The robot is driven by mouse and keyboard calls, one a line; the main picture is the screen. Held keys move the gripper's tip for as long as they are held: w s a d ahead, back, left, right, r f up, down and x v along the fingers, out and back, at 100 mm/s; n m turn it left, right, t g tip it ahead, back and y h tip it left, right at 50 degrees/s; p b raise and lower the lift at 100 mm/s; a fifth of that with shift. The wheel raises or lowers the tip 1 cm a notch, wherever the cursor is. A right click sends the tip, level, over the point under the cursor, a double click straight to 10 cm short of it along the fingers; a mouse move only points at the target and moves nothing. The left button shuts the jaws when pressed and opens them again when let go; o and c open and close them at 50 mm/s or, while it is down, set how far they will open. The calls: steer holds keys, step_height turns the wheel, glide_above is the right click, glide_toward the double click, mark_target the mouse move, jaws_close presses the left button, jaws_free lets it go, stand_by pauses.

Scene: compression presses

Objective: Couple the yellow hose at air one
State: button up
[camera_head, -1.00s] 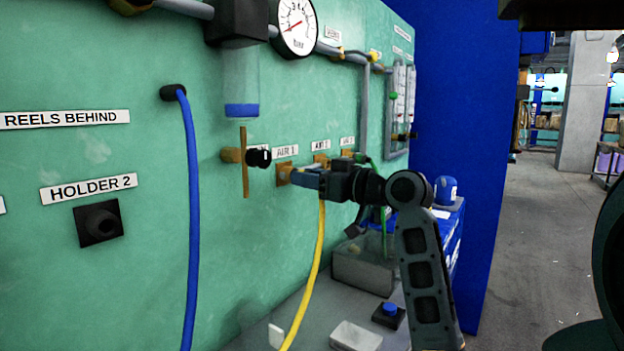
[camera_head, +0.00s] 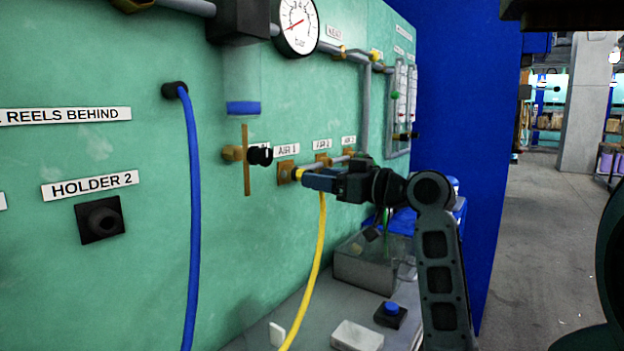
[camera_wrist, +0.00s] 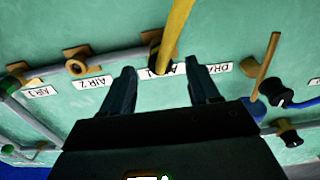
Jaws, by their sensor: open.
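The air one port (camera_head: 286,172) is a brass fitting on the green panel under the "AIR 1" label. It also shows at the top of the wrist view (camera_wrist: 153,40).
The air two port (camera_wrist: 76,62) is beside air one. A brass lever valve (camera_head: 246,160) with a black knob stands left of the port. A blue hose (camera_head: 192,220) hangs further left. Below are a clear bin (camera_head: 365,268), a blue button box (camera_head: 390,314) and a grey bench.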

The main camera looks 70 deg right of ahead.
steer(key=shift+v, duration=2.1)
